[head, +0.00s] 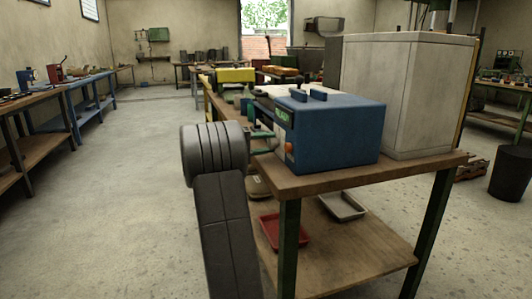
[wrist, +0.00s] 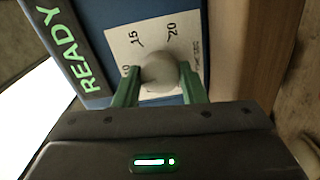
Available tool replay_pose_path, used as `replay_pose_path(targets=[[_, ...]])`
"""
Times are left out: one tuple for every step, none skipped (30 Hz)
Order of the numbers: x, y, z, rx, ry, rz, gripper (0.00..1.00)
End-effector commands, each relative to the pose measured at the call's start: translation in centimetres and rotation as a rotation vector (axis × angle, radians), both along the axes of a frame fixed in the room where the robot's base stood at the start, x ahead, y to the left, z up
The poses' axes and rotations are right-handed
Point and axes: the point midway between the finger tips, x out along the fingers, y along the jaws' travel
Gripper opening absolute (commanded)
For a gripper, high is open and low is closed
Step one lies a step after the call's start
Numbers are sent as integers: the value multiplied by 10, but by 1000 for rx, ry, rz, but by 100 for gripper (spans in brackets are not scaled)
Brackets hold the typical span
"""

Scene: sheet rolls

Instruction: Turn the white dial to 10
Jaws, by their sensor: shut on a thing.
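The white dial (wrist: 163,76) is a round knob on the front panel of the blue machine (head: 338,132). A pale scale card (wrist: 125,42) behind it carries the marks 10, 15 and 20. The 10 lies at the left, partly covered by a finger. My gripper (wrist: 159,70) has its green fingers on either side of the dial, shut on it. A dark patch shows on the dial's left side, toward the 10; I cannot tell if it is the pointer. In the head view my gripper (head: 262,142) is at the machine's front, and the dial is hidden.
The machine stands on a wooden-topped bench (head: 400,170). A large pale cabinet (head: 405,95) stands right behind it. An orange knob (head: 289,148) is on the machine's front. A red tray (head: 283,231) and a grey tray (head: 341,206) lie on the lower shelf. Floor at left is clear.

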Motion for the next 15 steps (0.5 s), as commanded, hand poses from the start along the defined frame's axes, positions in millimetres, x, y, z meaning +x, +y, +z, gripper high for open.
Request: replay_pose_path(targets=[[0,0,-5,11,-29,0,15],[0,0,-4,16,-47,0,15],[0,0,-4,24,-69,0,15],[0,0,-4,28,-84,0,15],[0,0,-4,33,-99,0,15],[0,0,-4,38,-115,0,15],[0,0,-4,42,-126,-1,15],[0,0,-3,46,-137,-1,15],[0,0,-3,50,-149,-1,15],[0,0,-3,52,-157,-1,15],[0,0,-3,55,-164,-1,15],[0,0,-3,57,-173,-1,15],[0,0,-2,59,-178,-1,15],[0,0,-2,60,-182,-1,15],[0,0,-2,62,-187,-1,15]])
